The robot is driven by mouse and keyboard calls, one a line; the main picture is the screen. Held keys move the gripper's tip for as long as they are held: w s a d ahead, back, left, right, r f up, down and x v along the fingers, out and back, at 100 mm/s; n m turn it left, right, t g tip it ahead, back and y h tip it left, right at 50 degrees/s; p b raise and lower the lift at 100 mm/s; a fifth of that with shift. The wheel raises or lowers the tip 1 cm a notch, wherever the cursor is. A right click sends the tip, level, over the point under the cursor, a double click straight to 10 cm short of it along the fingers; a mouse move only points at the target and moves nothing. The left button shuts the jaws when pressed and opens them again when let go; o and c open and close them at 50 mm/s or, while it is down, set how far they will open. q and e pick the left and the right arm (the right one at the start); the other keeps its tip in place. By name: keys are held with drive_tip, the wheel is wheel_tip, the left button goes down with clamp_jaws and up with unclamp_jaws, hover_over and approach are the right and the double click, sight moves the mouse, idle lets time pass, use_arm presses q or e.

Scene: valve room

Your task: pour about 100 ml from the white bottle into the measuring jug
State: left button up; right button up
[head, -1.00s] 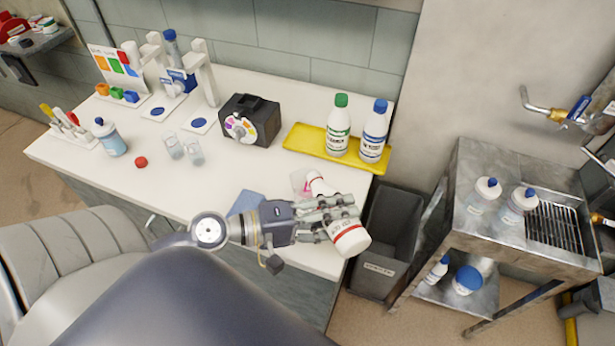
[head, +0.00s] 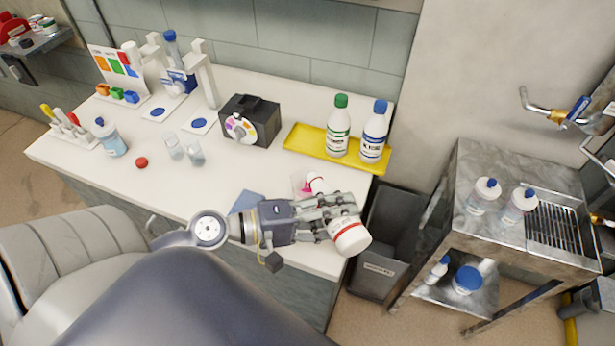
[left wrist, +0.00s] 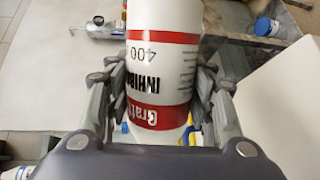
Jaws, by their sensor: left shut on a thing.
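The white bottle (head: 349,237) has red bands and is tilted, its base toward me and its neck (head: 317,183) pointing away, up the picture. My left gripper (head: 335,212) is shut around its middle. In the left wrist view the bottle (left wrist: 163,65) sits between the fingers (left wrist: 160,95), with its label reading partly "INHIB" and "400". A clear vessel, apparently the measuring jug (head: 299,183), stands on the bench beside the bottle's neck, with pink showing in or on it. The gripper and bottle partly hide it. I cannot tell its level or whether liquid is flowing. My right gripper is not in view.
A yellow tray (head: 304,137) holds a green-capped bottle (head: 340,128) and a blue-capped bottle (head: 374,137). A black box with a coloured dial (head: 250,118), two clear beakers (head: 184,150) and a red cap (head: 142,162) stand left. A grey bin (head: 380,277) is below the bench's right end.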

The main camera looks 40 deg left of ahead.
use_arm(q)
drive_tip(key=shift+r, duration=0.1)
idle(0.3)
drive_tip(key=f+m, duration=0.2)
drive_tip(key=f+m+y, duration=0.1)
drive_tip(key=shift+s+d+f+b, duration=0.2)
drive_tip(key=shift+d+f+b, duration=0.1)
drive_tip(key=shift+d+f, duration=0.1)
drive_tip(key=shift+a+f+m+y+b, duration=0.1)
drive_tip(key=shift+f+m+y+b, duration=0.2)
drive_tip(key=shift+f+m+b, duration=0.15)
drive_tip(key=shift+w+a+f+m, duration=0.15)
drive_tip(key=shift+f+m, duration=0.05)
drive_tip(key=shift+m, duration=0.05)
idle(1.0)
